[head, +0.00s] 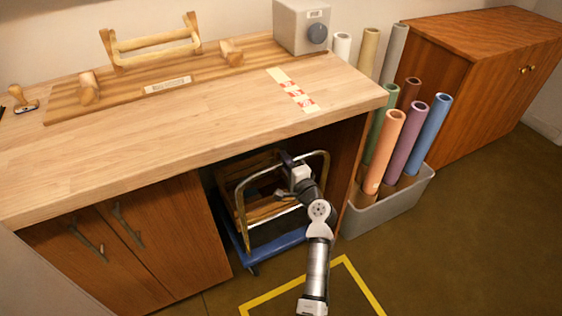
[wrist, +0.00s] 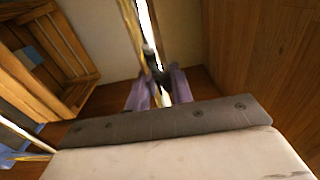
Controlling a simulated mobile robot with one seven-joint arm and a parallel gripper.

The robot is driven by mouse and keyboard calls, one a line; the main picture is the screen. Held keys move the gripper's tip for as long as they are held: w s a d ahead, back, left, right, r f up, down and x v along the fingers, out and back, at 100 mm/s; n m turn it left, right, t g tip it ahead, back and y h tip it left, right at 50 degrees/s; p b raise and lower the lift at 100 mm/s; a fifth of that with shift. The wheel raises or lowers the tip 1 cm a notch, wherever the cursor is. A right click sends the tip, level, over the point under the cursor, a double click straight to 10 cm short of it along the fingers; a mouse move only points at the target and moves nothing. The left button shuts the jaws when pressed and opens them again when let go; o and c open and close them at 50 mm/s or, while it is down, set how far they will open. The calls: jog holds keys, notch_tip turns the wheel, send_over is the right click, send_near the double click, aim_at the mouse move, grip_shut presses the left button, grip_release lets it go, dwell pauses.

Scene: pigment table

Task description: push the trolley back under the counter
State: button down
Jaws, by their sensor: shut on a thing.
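The trolley has a blue base (head: 280,243) and a brass-coloured tube handle (head: 240,215). It stands in the opening under the wooden counter (head: 190,115), its front edge close to the line of the cabinet fronts. A slatted wooden crate (head: 255,212) rides on it; the crate also shows at left in the wrist view (wrist: 62,62). My gripper (head: 290,163) is at the handle's top bar, below the counter's front edge. In the wrist view my gripper's purple fingers (wrist: 158,92) are shut on the handle bar (wrist: 134,28). My arm hides part of the trolley's right side.
Cabinet doors (head: 150,240) flank the opening on the left. A grey bin (head: 390,210) of coloured rolls stands close on the right, by a wooden cabinet (head: 445,105). A yellow outline (head: 347,262) marks clear floor in front.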

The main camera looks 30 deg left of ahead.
jog(key=shift+w+d+r, duration=0.1)
jog(key=shift+d+r, duration=0.05)
jog(key=shift+r, duration=0.1)
jog(key=c, duration=1.2)
grip_release()
jog(key=shift+f, duration=0.1)
jog(key=shift+o, duration=0.2)
jog(key=shift+f, duration=0.1)
jog(key=v, duration=1.2)
jog(key=shift+b, duration=0.3)
jog(key=shift+f, duration=0.1)
